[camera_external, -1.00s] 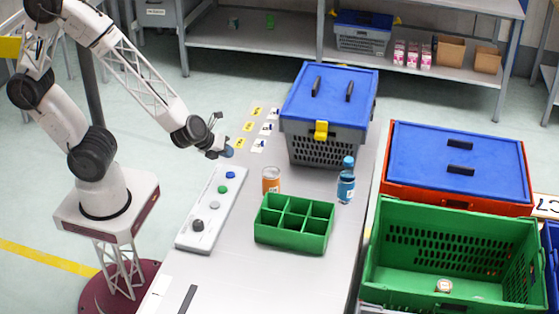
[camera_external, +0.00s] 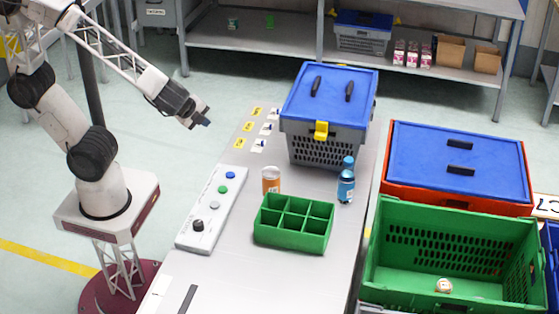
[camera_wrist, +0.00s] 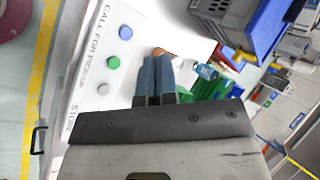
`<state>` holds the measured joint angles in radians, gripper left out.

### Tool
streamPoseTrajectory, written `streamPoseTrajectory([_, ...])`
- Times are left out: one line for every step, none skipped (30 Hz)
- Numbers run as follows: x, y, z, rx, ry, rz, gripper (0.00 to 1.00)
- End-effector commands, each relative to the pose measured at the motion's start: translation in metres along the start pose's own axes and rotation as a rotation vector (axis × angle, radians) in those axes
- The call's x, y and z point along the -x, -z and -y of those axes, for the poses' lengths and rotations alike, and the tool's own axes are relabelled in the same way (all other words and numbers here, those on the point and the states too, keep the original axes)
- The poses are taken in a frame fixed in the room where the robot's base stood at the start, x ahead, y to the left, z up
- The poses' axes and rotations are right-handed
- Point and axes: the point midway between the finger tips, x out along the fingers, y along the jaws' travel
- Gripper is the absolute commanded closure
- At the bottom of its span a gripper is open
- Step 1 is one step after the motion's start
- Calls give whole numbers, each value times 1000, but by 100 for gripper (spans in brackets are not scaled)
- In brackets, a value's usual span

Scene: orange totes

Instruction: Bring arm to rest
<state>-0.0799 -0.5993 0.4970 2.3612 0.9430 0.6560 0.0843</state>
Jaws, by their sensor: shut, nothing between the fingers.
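My gripper (camera_external: 206,121) is shut and empty, raised above the left edge of the table, up and left of the button panel (camera_external: 213,212). In the wrist view my gripper (camera_wrist: 156,60) shows its two blue-grey fingertips pressed together, with nothing between them. The button panel (camera_wrist: 100,62) also shows there, with its blue and green buttons. My arm reaches out from the left, sloping down to the gripper.
A green tote (camera_external: 450,214) and a red tote with a blue lid (camera_external: 461,162) stand to the right.

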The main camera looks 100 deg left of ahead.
Motion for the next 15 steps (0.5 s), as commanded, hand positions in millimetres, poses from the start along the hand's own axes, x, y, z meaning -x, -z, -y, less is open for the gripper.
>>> streamPoseTrajectory([12,-3,-1,58,-23,-1,100])
streamPoseTrajectory([18,-4,-3,91,-40,-1,100])
streamPoseTrajectory([26,-6,-5,138,-64,-1,100])
streamPoseTrajectory([33,-7,-7,171,-83,-2,100])
streamPoseTrajectory([39,-8,-9,204,-102,-3,100])
streamPoseTrajectory([48,-9,-12,248,-129,-4,100])
streamPoseTrajectory([54,-10,-15,281,-150,-6,100])
streamPoseTrajectory([60,-11,-17,313,-170,-8,100])
streamPoseTrajectory([69,-12,-21,356,-201,-10,100])
streamPoseTrajectory([75,-12,-24,386,-224,-13,100])
streamPoseTrajectory([82,-13,-27,415,-247,-15,100])
streamPoseTrajectory([91,-12,-30,455,-280,-20,100])
streamPoseTrajectory([98,-12,-34,482,-304,-23,100])
streamPoseTrajectory([105,-13,-37,510,-330,-26,100])
streamPoseTrajectory([113,-12,-41,545,-364,-31,100])
